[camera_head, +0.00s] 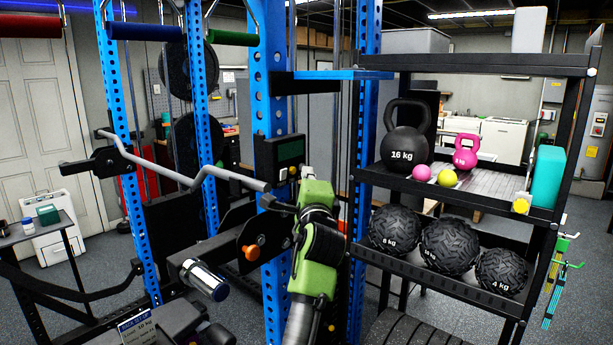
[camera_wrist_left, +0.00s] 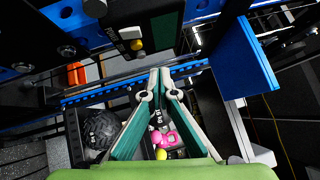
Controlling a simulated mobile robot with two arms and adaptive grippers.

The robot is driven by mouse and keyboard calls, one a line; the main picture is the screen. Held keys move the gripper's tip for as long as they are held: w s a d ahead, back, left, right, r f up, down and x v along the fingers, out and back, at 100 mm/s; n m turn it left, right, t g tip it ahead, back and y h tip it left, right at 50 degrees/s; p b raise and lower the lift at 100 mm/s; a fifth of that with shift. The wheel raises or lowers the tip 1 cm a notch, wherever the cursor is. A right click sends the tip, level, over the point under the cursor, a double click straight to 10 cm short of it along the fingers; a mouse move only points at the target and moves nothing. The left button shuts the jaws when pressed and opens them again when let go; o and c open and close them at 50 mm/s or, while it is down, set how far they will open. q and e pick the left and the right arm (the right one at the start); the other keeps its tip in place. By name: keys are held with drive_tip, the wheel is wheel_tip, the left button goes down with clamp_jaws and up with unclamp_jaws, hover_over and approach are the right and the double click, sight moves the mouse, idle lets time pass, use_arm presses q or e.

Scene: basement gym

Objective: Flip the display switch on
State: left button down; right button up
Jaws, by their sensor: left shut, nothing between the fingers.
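The display (camera_head: 291,150) is a dark box with a greenish screen, mounted on the blue rack upright. I cannot tell the switch's on or off position. My left gripper (camera_head: 305,174) is just below and right of the display in the head view. In the left wrist view its fingers (camera_wrist_left: 160,72) meet at the tips, empty, a little below and right of the switch. Contact with it does not show. My right gripper is not in view.
The blue rack (camera_head: 269,70) surrounds the display. A blue plate (camera_wrist_left: 243,57) juts out right of my fingers in the wrist view. A black shelf (camera_head: 480,185) with kettlebells and balls stands at right. A bent bar (camera_head: 170,170) crosses at left.

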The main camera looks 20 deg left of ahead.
use_arm(q)
drive_tip(key=s+d+r+b, duration=0.1)
drive_tip(key=s+d+b, duration=0.1)
drive_tip(key=s, duration=0.6)
drive_tip(key=shift+s+d, duration=0.15)
drive_tip(key=shift+d, duration=0.45)
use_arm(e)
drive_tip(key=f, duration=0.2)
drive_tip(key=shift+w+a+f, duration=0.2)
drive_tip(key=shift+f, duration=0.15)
